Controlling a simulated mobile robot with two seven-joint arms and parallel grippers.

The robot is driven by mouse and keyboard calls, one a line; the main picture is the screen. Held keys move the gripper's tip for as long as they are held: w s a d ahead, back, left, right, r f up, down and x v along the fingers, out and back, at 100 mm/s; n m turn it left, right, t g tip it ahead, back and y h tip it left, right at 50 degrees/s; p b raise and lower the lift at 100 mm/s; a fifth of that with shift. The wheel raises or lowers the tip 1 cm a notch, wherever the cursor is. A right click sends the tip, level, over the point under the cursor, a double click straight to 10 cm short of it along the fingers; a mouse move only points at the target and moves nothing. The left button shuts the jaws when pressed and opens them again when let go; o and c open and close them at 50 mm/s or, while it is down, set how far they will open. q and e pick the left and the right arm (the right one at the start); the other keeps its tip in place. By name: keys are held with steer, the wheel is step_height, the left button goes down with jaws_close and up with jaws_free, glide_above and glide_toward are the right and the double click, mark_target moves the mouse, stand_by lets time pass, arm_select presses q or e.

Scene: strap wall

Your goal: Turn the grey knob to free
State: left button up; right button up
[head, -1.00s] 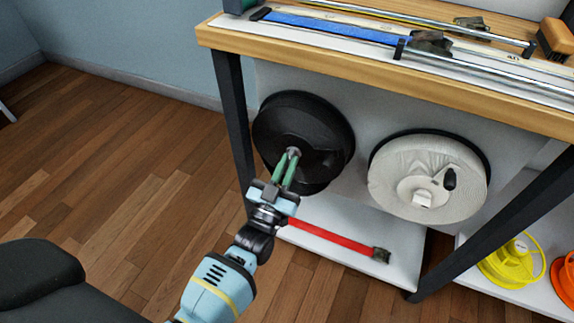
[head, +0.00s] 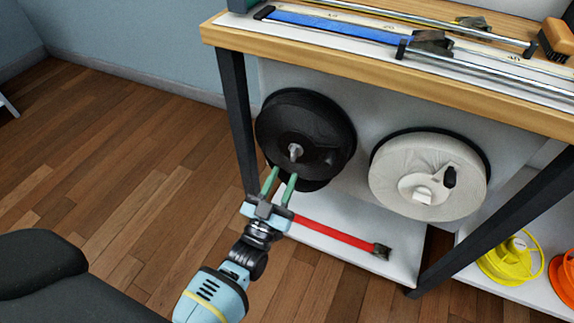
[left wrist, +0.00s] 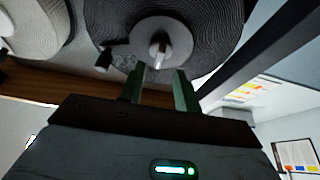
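The grey knob (head: 295,152) sits at the centre of the black reel (head: 325,125) under the bench. It points downward in the head view, and it also shows in the left wrist view (left wrist: 160,50). My left gripper (head: 281,176) is open and empty, just below and in front of the knob, apart from it. In the left wrist view its green fingertips (left wrist: 160,74) show a gap between them, with the knob beyond. My right gripper is not in view.
A white reel (head: 455,192) with a dark crank handle hangs to the right. A red strap (head: 335,232) lies on the white lower shelf (head: 400,270). Dark bench legs (head: 238,125) flank the reels. Yellow and orange spools (head: 510,262) stand at lower right. Floor at left is clear.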

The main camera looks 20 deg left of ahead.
arm_select(q)
steer(key=v, duration=0.3)
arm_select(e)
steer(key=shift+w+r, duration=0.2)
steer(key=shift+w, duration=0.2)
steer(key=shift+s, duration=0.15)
